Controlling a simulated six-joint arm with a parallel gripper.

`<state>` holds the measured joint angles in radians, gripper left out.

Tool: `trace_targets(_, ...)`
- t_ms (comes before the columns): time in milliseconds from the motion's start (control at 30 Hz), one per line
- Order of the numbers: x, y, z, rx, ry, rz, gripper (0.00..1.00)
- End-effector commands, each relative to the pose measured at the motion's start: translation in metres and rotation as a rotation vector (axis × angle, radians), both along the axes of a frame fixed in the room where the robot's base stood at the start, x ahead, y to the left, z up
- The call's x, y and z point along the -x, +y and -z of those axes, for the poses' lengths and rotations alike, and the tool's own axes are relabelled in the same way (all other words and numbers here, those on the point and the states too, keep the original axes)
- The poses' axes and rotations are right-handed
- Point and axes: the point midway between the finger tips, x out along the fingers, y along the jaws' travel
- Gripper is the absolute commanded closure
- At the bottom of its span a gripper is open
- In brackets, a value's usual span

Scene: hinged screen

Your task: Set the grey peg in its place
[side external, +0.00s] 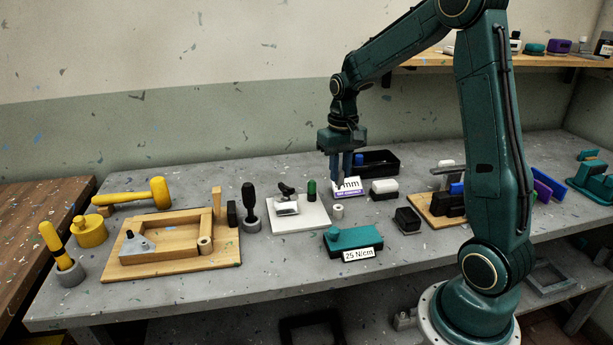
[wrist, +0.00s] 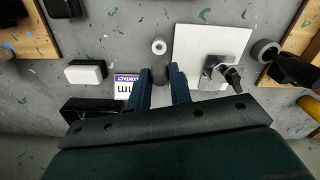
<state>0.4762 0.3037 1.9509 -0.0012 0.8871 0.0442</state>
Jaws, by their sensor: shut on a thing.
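My gripper (side external: 342,176) hangs above the middle of the bench, fingers pointing down. I cannot tell which spot is the peg's place.
A white plate (side external: 309,219) with a clamp and green cylinder lies left of the gripper. A printed card (side external: 347,187) and black tray (side external: 385,162) are behind. A teal block (side external: 352,238) stands in front. A white-topped block (side external: 384,187) is at right.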

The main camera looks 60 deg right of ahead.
Motion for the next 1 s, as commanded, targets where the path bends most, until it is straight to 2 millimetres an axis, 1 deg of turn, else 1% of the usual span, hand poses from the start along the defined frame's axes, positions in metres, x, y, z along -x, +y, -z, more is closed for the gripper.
trace_targets(400,0.001,-0.001,0.0,0.001,0.0,0.004,1.0)
trace_targets(567,0.001,-0.001,0.003,0.001,0.0,0.004,1.0)
trace_targets(767,0.001,-0.001,0.014,0.0,0.002,0.003,1.0)
trace_targets(1000,0.001,-0.001,0.031,0.0,0.002,0.003,1.0)
